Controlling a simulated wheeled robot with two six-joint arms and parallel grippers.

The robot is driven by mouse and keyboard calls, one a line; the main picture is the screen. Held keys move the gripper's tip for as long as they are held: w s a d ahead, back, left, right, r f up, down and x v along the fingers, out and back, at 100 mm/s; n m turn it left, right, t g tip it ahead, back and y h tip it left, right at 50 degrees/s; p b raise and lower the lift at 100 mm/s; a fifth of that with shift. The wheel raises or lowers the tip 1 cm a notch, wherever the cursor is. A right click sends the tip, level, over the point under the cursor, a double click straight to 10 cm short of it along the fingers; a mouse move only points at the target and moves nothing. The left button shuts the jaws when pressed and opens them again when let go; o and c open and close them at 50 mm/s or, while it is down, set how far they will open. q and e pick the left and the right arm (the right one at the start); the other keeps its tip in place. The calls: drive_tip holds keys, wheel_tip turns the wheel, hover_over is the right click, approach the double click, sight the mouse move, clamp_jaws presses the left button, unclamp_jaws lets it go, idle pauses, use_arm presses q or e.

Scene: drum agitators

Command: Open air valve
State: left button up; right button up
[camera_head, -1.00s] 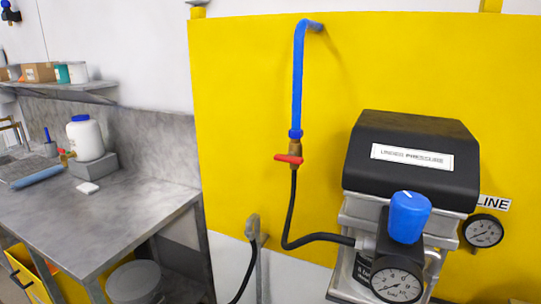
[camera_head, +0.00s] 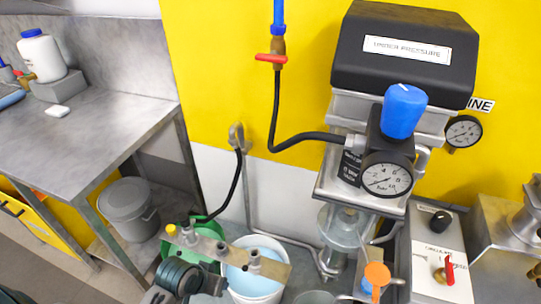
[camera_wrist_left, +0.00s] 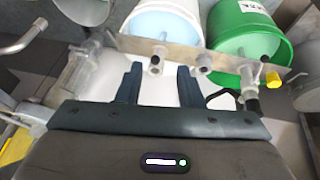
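The air valve (camera_head: 277,55) is a brass body with a red handle, below a blue pipe on the yellow panel in the head view. Its red handle (camera_head: 264,58) lies crosswise to the pipe, and a black hose leads down from it. My left gripper (camera_wrist_left: 158,85) shows in the wrist view with its two dark fingers apart and nothing between them. It is over the buckets, away from the valve. A dark part of my left arm shows at the bottom of the head view. My right gripper is out of view.
A metal bar (camera_head: 222,248) with several fittings crosses above a white bucket (camera_head: 252,293) and a green bucket (camera_head: 180,239). A pump unit with a black cover (camera_head: 400,75), blue knob (camera_head: 404,110) and gauge (camera_head: 387,179) stands right of the valve. A steel bench (camera_head: 85,135) is at left.

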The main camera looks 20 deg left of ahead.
use_arm(q)
drive_tip(key=w+d+r+t+h, duration=0.1)
drive_tip(key=w+d+r+h, duration=0.25)
drive_tip(key=w+r, duration=0.65)
drive_tip(key=n+t+h, duration=0.1)
drive_tip(key=n+h, duration=0.3)
drive_tip(key=h, duration=0.8)
approach(259, 59)
drive_tip(key=d, duration=0.2)
drive_tip(key=p+x, duration=0.1)
drive_tip(key=x, duration=0.2)
drive_tip(key=p+x, duration=0.2)
drive_tip(key=x, duration=0.1)
drive_tip(key=p+x, duration=0.1)
drive_tip(key=x, duration=0.2)
drive_tip(key=shift+w+r+p, duration=0.2)
drive_tip(key=shift+w+p, duration=0.2)
drive_tip(key=shift+w+d+f, duration=0.15)
drive_tip(key=shift+w+d, duration=0.1)
drive_tip(key=shift+d, duration=0.4)
clamp_jaws()
